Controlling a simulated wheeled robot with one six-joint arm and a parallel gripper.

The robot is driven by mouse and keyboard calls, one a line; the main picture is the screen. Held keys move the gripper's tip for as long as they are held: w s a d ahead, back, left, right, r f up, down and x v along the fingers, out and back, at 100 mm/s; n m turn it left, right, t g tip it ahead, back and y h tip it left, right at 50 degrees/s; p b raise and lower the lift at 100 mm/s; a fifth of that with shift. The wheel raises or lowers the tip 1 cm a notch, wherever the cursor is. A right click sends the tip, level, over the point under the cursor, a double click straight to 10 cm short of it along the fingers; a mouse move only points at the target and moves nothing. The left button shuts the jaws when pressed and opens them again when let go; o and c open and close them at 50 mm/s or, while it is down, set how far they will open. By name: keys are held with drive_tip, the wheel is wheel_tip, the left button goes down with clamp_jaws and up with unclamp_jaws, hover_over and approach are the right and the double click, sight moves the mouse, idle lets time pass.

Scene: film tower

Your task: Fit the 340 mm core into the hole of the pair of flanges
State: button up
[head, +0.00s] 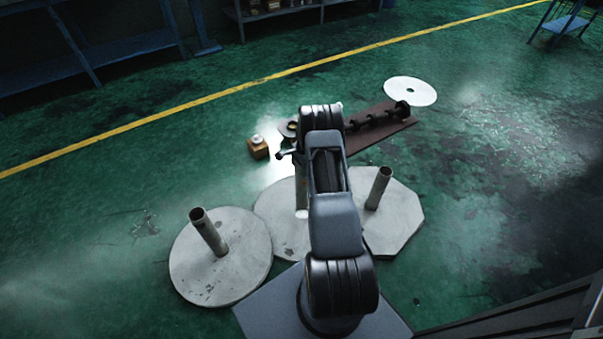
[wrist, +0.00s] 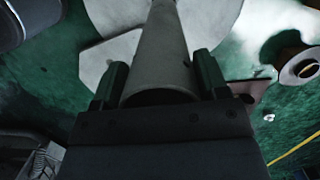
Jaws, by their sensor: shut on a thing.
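My gripper (wrist: 160,82) is shut on a grey tubular core (wrist: 163,48), with one dark finger on each side of it. The core points away from the wrist toward pale plates on the floor. In the head view, an upright grey tube (head: 302,188), apparently this core, shows beside my arm above the middle round flange (head: 277,208). My arm hides most of the gripper and part of that flange. I cannot tell whether the core's far end touches the flange or sits in a hole.
A round plate (head: 190,265) with a tilted-looking tube stands at left. An octagonal plate (head: 405,215) with another tube is at right. Behind are a small yellow-brown box (head: 258,150), a brown board (head: 385,137) with a dark shaft, and a white disc (head: 411,90).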

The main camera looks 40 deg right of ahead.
wheel_tip(320, 180, down, 6)
drive_tip(key=b, duration=0.3)
drive_tip(key=shift+d+f+b, duration=0.15)
drive_tip(key=shift+d+b, duration=0.05)
drive_tip(key=shift+b, duration=0.1)
drive_tip(key=shift+a, duration=0.25)
idle(0.8)
drive_tip(key=shift+f+b, duration=1.7)
idle(1.2)
drive_tip(key=o, duration=1.7)
drive_tip(key=r+p, duration=0.1)
drive_tip(key=r, duration=0.3)
drive_tip(key=d+r+p, duration=0.1)
drive_tip(key=r+p, duration=0.1)
drive_tip(key=r, duration=0.3)
drive_tip(key=d+r+p, duration=0.1)
drive_tip(key=r, duration=0.3)
drive_tip(key=shift+s+r+p, duration=0.1)
drive_tip(key=shift+r+p, duration=0.25)
drive_tip(key=shift+r, duration=0.05)
